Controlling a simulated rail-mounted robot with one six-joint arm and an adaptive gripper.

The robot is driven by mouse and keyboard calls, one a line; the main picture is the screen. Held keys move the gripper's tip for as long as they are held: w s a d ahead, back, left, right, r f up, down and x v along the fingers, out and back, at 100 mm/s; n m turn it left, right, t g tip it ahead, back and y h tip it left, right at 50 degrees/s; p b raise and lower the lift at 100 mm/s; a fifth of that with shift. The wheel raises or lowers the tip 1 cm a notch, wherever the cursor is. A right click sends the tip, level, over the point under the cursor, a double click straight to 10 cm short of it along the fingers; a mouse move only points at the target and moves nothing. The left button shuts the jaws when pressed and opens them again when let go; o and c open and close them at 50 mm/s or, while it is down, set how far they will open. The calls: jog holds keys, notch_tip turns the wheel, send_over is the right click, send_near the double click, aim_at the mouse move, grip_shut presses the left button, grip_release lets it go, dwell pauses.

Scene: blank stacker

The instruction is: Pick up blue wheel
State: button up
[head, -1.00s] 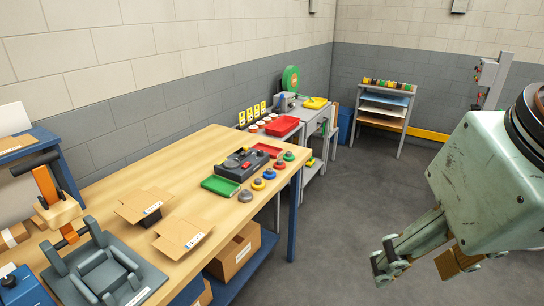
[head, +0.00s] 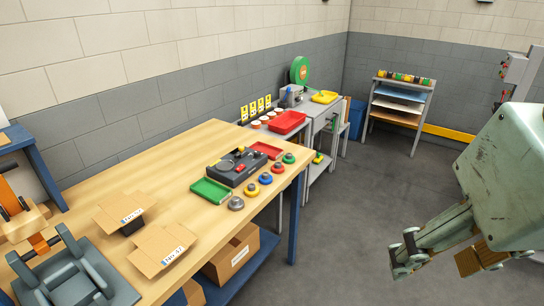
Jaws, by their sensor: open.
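The blue wheel (head: 265,178) lies flat on the wooden workbench (head: 200,150), near its front right edge. It sits in a row of small knobbed wheels, between the yellow wheel (head: 251,190) and the red wheel (head: 278,167). My gripper (head: 438,262) is at the lower right of the head view, over the floor, well to the right of the bench and apart from the wheel. Its jaws are open and nothing shows between them. Part of the arm is cut off by the right edge.
A grey wheel (head: 236,203) and a green wheel (head: 289,158) end the row. Behind it are a green tray (head: 211,192), a dark fixture (head: 234,173) and a red tray (head: 267,149). Cardboard boxes (head: 163,248) stand at the front left. The floor (head: 350,210) right of the bench is clear.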

dwell(0.4)
jog(key=w+a+r+m+g+p, duration=0.15)
jog(key=w+r, duration=0.25)
jog(key=w, duration=0.5)
jog(key=w+a+r+m+t+p, duration=0.1)
jog(key=w+a+r+m+p, duration=0.15)
jog(key=w, duration=0.65)
jog(key=m+g+p, duration=0.4)
jog(key=m+p, duration=0.7)
jog(key=m, duration=0.2)
send_over(265, 174)
notch_tip(265, 174, down, 24)
jog(key=shift+w, duration=0.15)
jog(key=shift+f+t, duration=0.1)
jog(key=shift+t, duration=0.15)
jog(key=shift+f, duration=4.2)
